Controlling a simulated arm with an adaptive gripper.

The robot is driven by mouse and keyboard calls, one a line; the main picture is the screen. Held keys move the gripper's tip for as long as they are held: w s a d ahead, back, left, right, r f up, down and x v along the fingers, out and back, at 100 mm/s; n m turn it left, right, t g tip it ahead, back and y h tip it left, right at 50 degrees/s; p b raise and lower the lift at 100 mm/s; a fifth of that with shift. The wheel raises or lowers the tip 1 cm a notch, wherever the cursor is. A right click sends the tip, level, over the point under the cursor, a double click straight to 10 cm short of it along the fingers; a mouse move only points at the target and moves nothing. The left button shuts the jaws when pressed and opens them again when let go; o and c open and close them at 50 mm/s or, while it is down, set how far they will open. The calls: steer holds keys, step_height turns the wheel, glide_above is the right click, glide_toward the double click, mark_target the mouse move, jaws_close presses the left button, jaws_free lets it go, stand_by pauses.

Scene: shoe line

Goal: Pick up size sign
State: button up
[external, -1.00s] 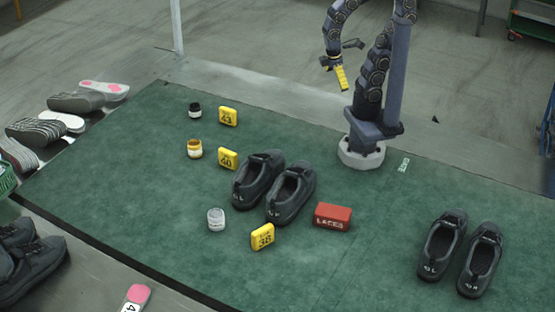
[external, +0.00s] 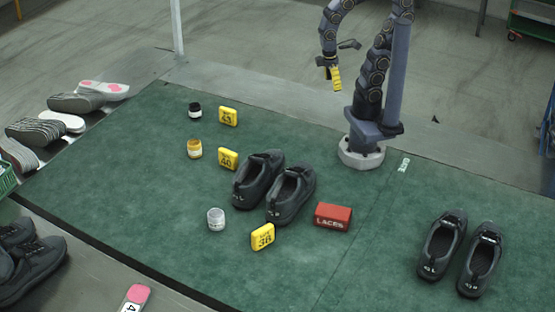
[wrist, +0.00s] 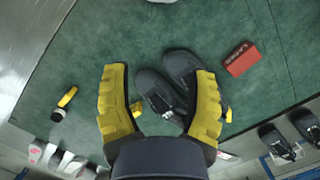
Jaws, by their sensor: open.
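Three yellow size signs stand on the green mat in the external view: one at the back (external: 228,116) whose number is hard to read, one reading 40 (external: 228,159), and one reading 38 (external: 262,237) at the front. My gripper (external: 334,80) is raised above the back of the mat, up and to the right of the signs, touching none. In the wrist view its yellow fingers (wrist: 160,100) are spread wide and empty. One sign (wrist: 68,96) shows left of the fingers. Small yellow parts of the others show beside the fingers, partly hidden.
A pair of dark shoes (external: 290,194) stands right of the signs, with a red LACES box (external: 332,215) beside it. Black (external: 195,110), amber (external: 195,149) and clear (external: 216,219) jars stand left of the signs. Another pair (external: 442,246) is at right.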

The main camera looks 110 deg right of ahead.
steer(key=w+d+f+m, duration=0.1)
steer(key=w+f+m, duration=0.1)
steer(key=w, duration=0.8)
steer(key=m+t, duration=0.2)
steer(key=m, duration=0.5)
glide_above(228, 160)
steer(key=d, duration=0.2)
steer(key=f, duration=1.9)
steer(key=shift+s+a, duration=0.1)
steer(key=shift+s, duration=0.15)
steer(key=shift+w+f, duration=0.15)
steer(key=shift+f, duration=0.2)
step_height(228, 160, down, 2)
steer(key=shift+f, duration=0.2)
steer(key=f, duration=0.5)
steer(key=shift+a+f, duration=0.2)
steer(key=shift+a, duration=0.05)
jaws_close()
